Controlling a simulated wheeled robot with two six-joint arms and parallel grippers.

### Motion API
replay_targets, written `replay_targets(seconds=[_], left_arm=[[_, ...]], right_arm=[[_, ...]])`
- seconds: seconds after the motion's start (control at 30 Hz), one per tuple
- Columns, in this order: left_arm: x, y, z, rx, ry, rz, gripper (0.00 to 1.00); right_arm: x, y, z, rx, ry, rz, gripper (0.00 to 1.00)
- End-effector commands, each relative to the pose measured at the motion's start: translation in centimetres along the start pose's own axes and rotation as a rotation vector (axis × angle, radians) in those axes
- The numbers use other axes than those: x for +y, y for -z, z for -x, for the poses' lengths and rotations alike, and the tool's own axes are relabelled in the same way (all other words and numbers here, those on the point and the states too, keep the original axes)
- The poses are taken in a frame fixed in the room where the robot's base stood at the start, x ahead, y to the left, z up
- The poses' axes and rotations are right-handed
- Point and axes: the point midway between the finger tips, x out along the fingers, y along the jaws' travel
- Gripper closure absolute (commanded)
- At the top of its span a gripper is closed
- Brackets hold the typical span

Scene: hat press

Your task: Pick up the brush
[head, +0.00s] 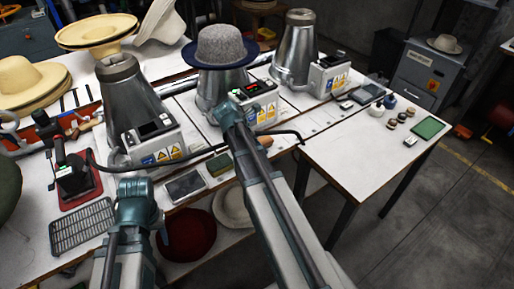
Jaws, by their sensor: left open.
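I cannot make out the brush for certain. A small brown, rounded thing (265,141) shows at the front edge of the bench, just right of my right arm, and I cannot tell whether it is the brush. My left gripper (137,187) is open at the end of the teal-jointed arm at lower left, in front of the bench; its fingers are hard to see. My right arm reaches up across the middle and covers part of the bench. My right gripper is not visible.
Metal hat-press cones (134,98) with control boxes stand along the bench; a grey hat (226,46) sits on the middle one. A wire rack (83,227), a dark device on a red base (74,182) and a grey tray (185,185) lie near the front. The right table (350,150) is mostly clear.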

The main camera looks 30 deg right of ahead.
Motion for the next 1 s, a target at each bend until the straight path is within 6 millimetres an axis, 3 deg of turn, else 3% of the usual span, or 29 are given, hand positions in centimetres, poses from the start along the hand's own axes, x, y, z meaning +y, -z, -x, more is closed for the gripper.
replay_targets(seconds=[0.4, 0.87, 1.0], left_arm=[[0.05, 0.03, -0.49, 0.0, 0.0, 0.0, 0.5], [0.04, 0.02, -0.4, 0.0, 0.0, 0.0, 0.5], [0.04, 0.02, -0.39, 0.0, 0.0, 0.0, 0.5]], right_arm=[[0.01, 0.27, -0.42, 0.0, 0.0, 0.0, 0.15], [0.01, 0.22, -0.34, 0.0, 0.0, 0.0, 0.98], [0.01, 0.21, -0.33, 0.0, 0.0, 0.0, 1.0]])
